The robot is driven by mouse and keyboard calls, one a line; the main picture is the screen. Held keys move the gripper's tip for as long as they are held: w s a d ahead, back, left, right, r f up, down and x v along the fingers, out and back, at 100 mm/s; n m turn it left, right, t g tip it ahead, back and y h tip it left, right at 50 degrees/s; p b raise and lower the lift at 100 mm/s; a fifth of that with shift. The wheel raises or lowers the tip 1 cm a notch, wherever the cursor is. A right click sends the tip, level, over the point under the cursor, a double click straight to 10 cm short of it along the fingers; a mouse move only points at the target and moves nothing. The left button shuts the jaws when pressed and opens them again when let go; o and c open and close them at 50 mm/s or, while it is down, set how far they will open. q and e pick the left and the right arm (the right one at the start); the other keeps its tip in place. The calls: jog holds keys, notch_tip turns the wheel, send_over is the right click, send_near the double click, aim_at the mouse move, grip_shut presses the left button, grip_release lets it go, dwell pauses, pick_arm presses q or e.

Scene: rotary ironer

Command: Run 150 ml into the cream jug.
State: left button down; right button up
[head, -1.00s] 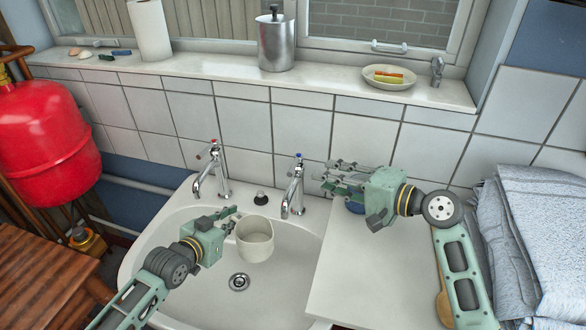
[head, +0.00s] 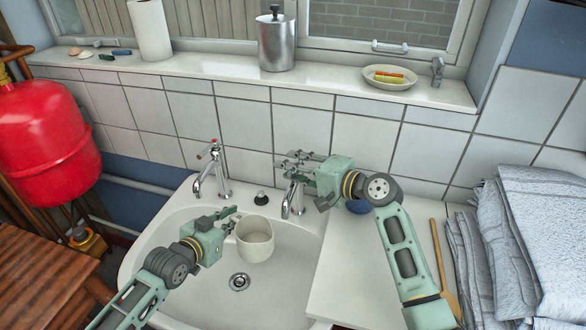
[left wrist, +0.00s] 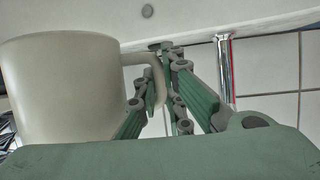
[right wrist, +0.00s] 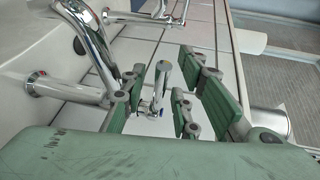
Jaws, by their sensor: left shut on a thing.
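The cream jug (head: 256,240) is upright over the sink basin, between the two taps and near the drain. My left gripper (head: 232,220) is shut on its handle; the handle also shows between the fingers in the left wrist view (left wrist: 150,80). My right gripper (head: 290,165) is open at the top of the blue-marked tap (head: 293,200), hiding its head in the head view. In the right wrist view the tap's lever (right wrist: 163,75) stands between the open fingers. The red-marked tap (head: 210,175) is at the left. The inside of the jug shows no clear water.
The white sink (head: 180,230) has a drain (head: 239,282) and a black plug (head: 261,197). A white board (head: 345,270) covers the right side, with a wooden spoon (head: 442,265) and folded towels (head: 530,240) beyond. A blue object (head: 358,207) sits behind my right arm.

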jog(key=shift+c, duration=0.5)
grip_shut()
jog(key=shift+f, duration=0.1)
jog(key=shift+s+d+n+g+y, duration=0.1)
jog(key=shift+d+n+g+y, duration=0.4)
jog(key=shift+n+g, duration=0.35)
jog(key=shift+d+n+g+y, duration=0.3)
jog(key=shift+n+g+y, duration=0.1)
jog(key=shift+n+g, duration=0.4)
jog(key=shift+d+n+g+y, duration=0.4)
jog(key=shift+n+g, duration=0.15)
jog(key=shift+g, duration=0.35)
jog(key=shift+d+n+g+y, duration=0.25)
jog(key=shift+n+g+y, duration=0.15)
jog(key=shift+n+g, duration=0.4)
jog(key=shift+s+f+g, duration=0.1)
jog(key=shift+g, duration=0.25)
jog(key=shift+o, duration=0.2)
grip_release()
jog(key=shift+d, duration=0.1)
jog(key=shift+o, duration=0.3)
